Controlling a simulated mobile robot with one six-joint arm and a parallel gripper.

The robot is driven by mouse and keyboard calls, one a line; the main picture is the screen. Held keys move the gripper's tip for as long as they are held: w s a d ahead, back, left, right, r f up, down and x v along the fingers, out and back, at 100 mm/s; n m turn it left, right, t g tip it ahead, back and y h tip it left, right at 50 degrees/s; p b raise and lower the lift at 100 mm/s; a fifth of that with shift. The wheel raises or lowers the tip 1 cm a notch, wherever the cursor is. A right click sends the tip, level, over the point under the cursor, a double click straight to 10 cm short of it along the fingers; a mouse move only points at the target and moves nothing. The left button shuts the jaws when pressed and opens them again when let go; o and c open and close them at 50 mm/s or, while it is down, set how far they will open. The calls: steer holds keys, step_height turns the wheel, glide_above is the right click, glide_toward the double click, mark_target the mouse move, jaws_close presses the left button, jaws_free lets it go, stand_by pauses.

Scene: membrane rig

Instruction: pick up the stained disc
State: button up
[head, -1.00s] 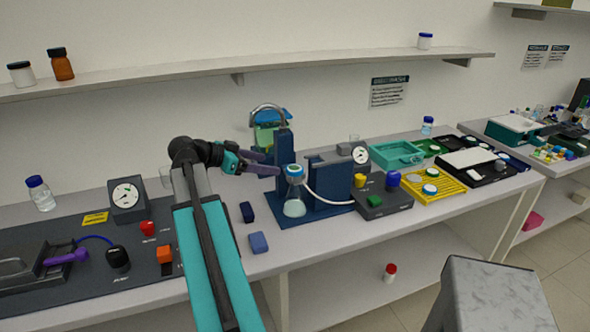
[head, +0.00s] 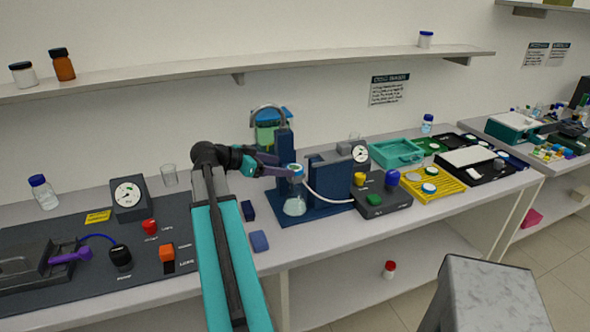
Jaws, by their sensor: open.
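My gripper (head: 291,170), with purple fingers, is at the top of the flask (head: 295,206) on the blue rig. Its jaws are open. The fingertips overlap the flask's blue-and-white top (head: 297,180); I cannot tell whether they touch it. I cannot make out a stained disc there; the fingers partly cover the top. Small round pieces lie on the yellow rack (head: 450,187) to the right, but I cannot tell whether any is stained.
The blue rig's pump block (head: 330,178) with a gauge stands right of the flask, joined by a white tube. Two small blue blocks, one at the front (head: 259,241), lie left of the rig. A green tray (head: 397,153) stands farther right.

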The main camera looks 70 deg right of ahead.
mark_target(293, 168)
steer(key=shift+p+x, duration=0.55)
steer(key=shift+x, duration=0.35)
steer(key=shift+p+x, duration=0.3)
steer(key=shift+x, duration=0.85)
steer(key=shift+s+a, duration=0.1)
steer(key=shift+a, duration=0.05)
steer(key=c, duration=1.1)
steer(key=shift+r, duration=0.15)
steer(key=shift+r+b, duration=1)
steer(key=shift+r, duration=0.5)
steer(key=shift+s+a+r+b, duration=0.3)
steer(key=shift+s+a+b, duration=0.4)
steer(key=shift+s, duration=1.9)
steer(key=shift+s+a+r+b, duration=0.25)
steer(key=shift+s+a+b, duration=0.45)
steer(key=shift+s, duration=1.9)
steer(key=shift+s+a+r+b, duration=0.35)
steer(key=shift+s+b, duration=0.65)
steer(key=shift+s, duration=1.6)
